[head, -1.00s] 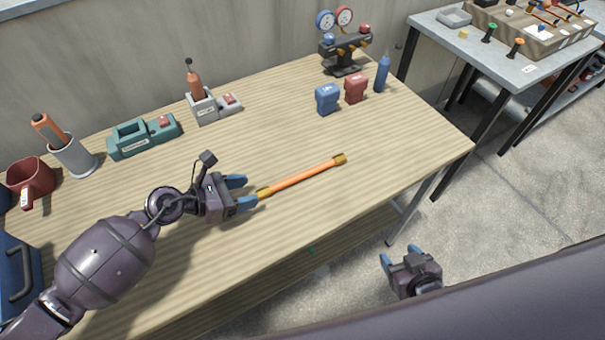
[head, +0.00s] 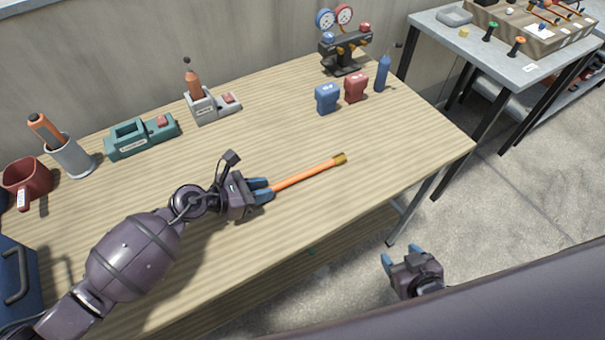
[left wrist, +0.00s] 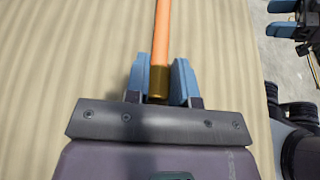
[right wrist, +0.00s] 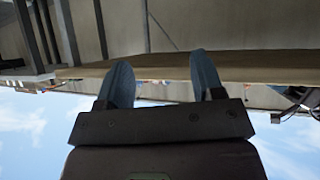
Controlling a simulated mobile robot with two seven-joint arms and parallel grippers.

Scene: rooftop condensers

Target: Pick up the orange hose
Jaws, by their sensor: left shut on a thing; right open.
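The orange hose (head: 303,174), a straight tube with brass ends, lies along the wooden table with its far end pointing up and right in the head view. My left gripper (head: 264,190) is shut on its near end. In the left wrist view the hose (left wrist: 162,35) runs away from between the blue fingers (left wrist: 160,85), with its brass end between them. I cannot tell whether the hose is lifted off the table. My right gripper (head: 392,257) is open and empty, beyond the table's front edge. The right wrist view shows its two spread fingers (right wrist: 163,80).
Blue (head: 327,99) and red (head: 355,88) blocks, a blue bottle (head: 382,74) and a gauge manifold (head: 345,48) stand at the back right. A green holder (head: 142,138), grey holder (head: 213,108), cup (head: 73,157) and red mug (head: 28,182) stand left. The table's middle right is clear.

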